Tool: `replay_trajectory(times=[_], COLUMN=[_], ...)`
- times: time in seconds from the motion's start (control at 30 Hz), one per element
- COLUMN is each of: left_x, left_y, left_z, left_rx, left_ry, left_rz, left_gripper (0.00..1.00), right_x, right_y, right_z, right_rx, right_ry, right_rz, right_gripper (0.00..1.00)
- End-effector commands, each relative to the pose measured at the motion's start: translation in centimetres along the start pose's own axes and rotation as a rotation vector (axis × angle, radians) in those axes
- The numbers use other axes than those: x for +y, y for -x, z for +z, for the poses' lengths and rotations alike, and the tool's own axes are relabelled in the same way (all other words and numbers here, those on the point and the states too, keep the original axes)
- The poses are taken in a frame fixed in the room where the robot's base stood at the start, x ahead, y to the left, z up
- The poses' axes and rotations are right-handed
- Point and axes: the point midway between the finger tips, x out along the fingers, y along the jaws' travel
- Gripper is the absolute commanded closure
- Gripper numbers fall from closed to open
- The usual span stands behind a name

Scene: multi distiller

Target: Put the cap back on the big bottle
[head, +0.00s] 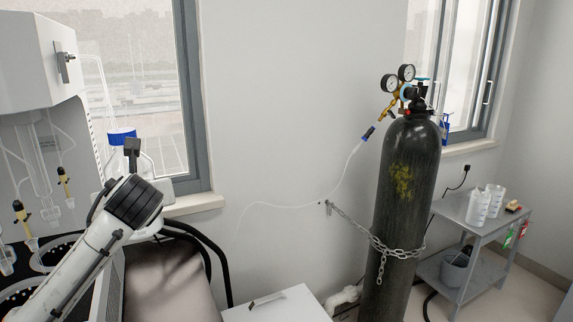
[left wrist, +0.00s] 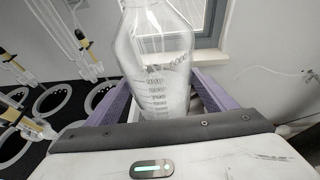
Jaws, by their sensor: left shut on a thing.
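The big bottle is clear glass with printed graduations; in the left wrist view the bottle (left wrist: 165,70) stands between the purple fingers of my left gripper (left wrist: 158,97), which is shut on its body. Its top is cut off there. In the head view the blue cap (head: 122,136) shows just above and behind my left wrist, at the top of clear glass (head: 149,166). Whether it is seated on the neck I cannot tell. My wrist hides most of the bottle in that view. My right gripper is not in view.
Glassware with yellow-fitted tubes (head: 64,185) stands at the left beside a white apparatus (head: 40,60). A tall dark gas cylinder (head: 405,190) with gauges is chained to the wall. A grey cart (head: 468,222) with plastic bottles stands at the right. A white box (head: 280,308) is below.

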Motion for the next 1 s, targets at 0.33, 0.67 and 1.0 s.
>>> replay_trajectory(times=[0.33,0.67,1.0], left_x=[-0.6,-0.8,-0.4], left_y=[7.0,14.3,18.4], left_z=[-1.9,-6.9,-10.1], left_rx=[-0.014,-0.01,-0.009], left_ry=[-0.079,-0.162,-0.203], left_rz=[-0.196,-0.396,-0.504], left_gripper=[0.84,0.84,0.84], right_x=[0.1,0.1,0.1], right_y=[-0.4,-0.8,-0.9], right_z=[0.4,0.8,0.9], right_rx=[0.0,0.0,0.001], right_ry=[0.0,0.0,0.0], right_rz=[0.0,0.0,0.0], right_gripper=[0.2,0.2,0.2])
